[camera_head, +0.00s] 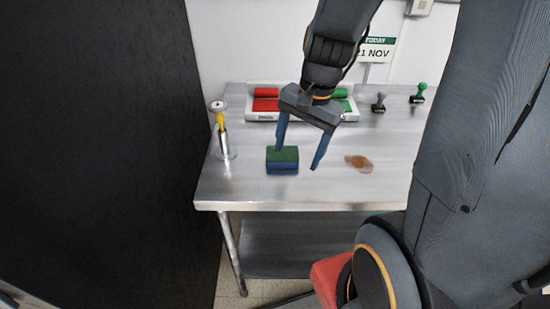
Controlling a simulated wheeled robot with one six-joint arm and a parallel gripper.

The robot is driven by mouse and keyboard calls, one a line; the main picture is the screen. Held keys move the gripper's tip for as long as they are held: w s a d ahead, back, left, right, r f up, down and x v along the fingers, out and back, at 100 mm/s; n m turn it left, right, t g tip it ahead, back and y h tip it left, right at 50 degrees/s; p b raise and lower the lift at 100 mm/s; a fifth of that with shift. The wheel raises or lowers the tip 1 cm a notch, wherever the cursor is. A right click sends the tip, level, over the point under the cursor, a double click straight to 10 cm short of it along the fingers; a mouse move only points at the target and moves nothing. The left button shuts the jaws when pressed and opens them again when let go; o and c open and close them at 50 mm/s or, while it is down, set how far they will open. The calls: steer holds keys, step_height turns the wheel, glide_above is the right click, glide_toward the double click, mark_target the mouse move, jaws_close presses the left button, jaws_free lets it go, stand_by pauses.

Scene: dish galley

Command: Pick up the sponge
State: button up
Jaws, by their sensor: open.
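The sponge (282,165) is a small block with a green top and a blue lower part. It lies on the steel table (215,190), left of the middle of its front half. My gripper (296,160) points down over the table with its two blue fingers spread and nothing between them. The left finger's tip overlaps the sponge's upper edge in the picture, and the right finger's tip is to the right of the sponge. I cannot tell from this view whether the left finger touches the sponge or is behind or above it.
A brown-orange stain or scrap (359,163) lies right of the sponge. A brush in a holder (222,132) stands at the left edge. A white tray (262,116) with red and green items is behind. Grey (379,103) and green (418,93) stamp-like objects stand back right.

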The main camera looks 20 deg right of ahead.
mark_target(284, 153)
steer(key=w+m, duration=0.1)
steer(key=m, duration=0.2)
steer(key=w+d+r+m+y, duration=0.1)
steer(key=w+m, duration=0.1)
steer(key=m, duration=0.2)
steer(key=w+d+m+y, duration=0.1)
steer(key=w+m, duration=0.1)
steer(key=m, duration=0.1)
steer(key=shift+w+d+r+m+t, duration=0.1)
steer(key=shift+r+m+t, duration=0.1)
steer(key=shift+m+t, duration=0.15)
steer(key=shift+w+f+m, duration=0.1)
steer(key=shift+w+m, duration=0.1)
steer(key=shift+m, duration=0.25)
steer(key=shift+a+p+x, duration=0.15)
steer(key=shift+p+x, duration=0.15)
steer(key=shift+x, duration=1.55)
steer(key=shift+a+p+x, duration=0.2)
steer(key=shift+p+x, duration=0.1)
steer(key=shift+x, duration=1.6)
steer(key=c, duration=1.1)
